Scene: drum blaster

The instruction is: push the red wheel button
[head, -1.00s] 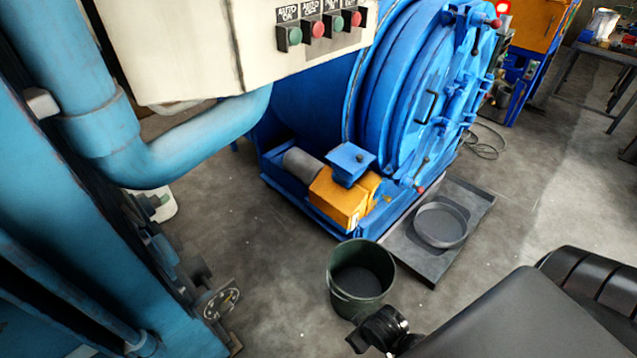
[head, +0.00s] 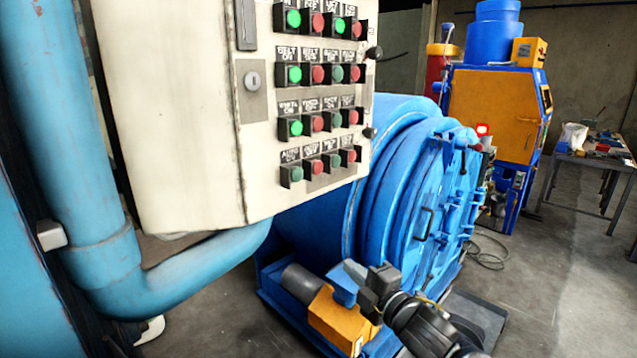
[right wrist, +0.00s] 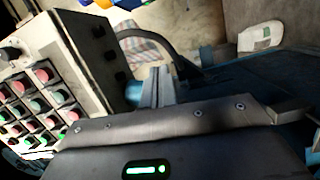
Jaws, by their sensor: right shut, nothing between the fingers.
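The off-white control box (head: 190,130) has rows of green and red buttons on its front. The third row carries labels that seem to read wheel; its first red button (head: 318,123) sits right of a lit green button (head: 296,128). My right gripper (head: 356,272) is shut and empty, below and slightly right of the panel, in front of the blue drum machine. In the right wrist view its fingers (right wrist: 157,86) point up, with the button panel (right wrist: 35,105) to the left, apart from them. Which button there is the wheel one, I cannot tell. My left gripper is out of view.
The blue drum machine (head: 395,190) stands behind and right of the box. Black knobs (head: 374,52) stick out from the box's right edge. A thick blue pipe (head: 200,270) runs below it. An orange and blue machine (head: 490,110) and a table (head: 590,163) stand farther back.

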